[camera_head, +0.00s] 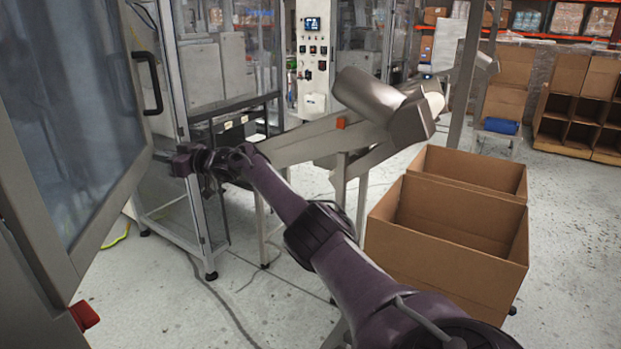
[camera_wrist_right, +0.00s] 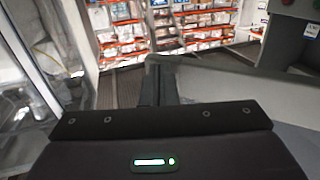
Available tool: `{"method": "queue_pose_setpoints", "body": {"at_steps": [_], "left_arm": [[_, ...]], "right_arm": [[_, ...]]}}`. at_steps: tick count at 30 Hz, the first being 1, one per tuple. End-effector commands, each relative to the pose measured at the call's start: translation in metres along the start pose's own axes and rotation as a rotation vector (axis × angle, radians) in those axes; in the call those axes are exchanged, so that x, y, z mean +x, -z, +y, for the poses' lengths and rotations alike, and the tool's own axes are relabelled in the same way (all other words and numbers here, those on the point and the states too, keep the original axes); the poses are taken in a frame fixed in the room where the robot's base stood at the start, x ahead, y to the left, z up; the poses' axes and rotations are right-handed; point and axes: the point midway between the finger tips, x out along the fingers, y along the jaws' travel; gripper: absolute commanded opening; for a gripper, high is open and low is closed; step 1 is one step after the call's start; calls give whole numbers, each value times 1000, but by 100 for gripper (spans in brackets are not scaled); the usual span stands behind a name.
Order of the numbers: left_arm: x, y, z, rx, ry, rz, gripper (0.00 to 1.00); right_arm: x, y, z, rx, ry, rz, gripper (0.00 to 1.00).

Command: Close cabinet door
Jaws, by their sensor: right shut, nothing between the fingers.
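The cabinet door (camera_head: 137,120) is a grey-framed panel with a large glass pane and a black bar handle (camera_head: 149,83). It stands open at the left of the head view, swung out at an angle. My right gripper (camera_head: 160,156) is shut and empty, with its tips close to the door's edge, below the handle. I cannot tell whether they touch the door. In the right wrist view the dark fingers (camera_wrist_right: 161,82) are together, with a grey surface just to their right. My left gripper is not in view.
A glass-walled machine frame (camera_head: 205,200) stands behind the door. A conveyor chute (camera_head: 310,140) runs beyond my right arm. Open cardboard boxes (camera_head: 450,268) stand at the right. A red part (camera_head: 84,315) sits near the lower left. Bare floor (camera_head: 160,300) lies below the door.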

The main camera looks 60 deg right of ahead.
Motion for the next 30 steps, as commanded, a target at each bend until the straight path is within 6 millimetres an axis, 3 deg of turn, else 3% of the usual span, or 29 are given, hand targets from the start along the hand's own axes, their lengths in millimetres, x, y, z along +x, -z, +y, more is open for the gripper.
{"method": "queue_pose_setpoints", "body": {"at_steps": [20, 30], "left_arm": [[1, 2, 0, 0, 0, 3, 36], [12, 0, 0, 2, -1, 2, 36]], "right_arm": [[-2, -1, -1, 1, 2, 1, 0], [-33, -4, 0, -3, 0, -1, 0]]}}
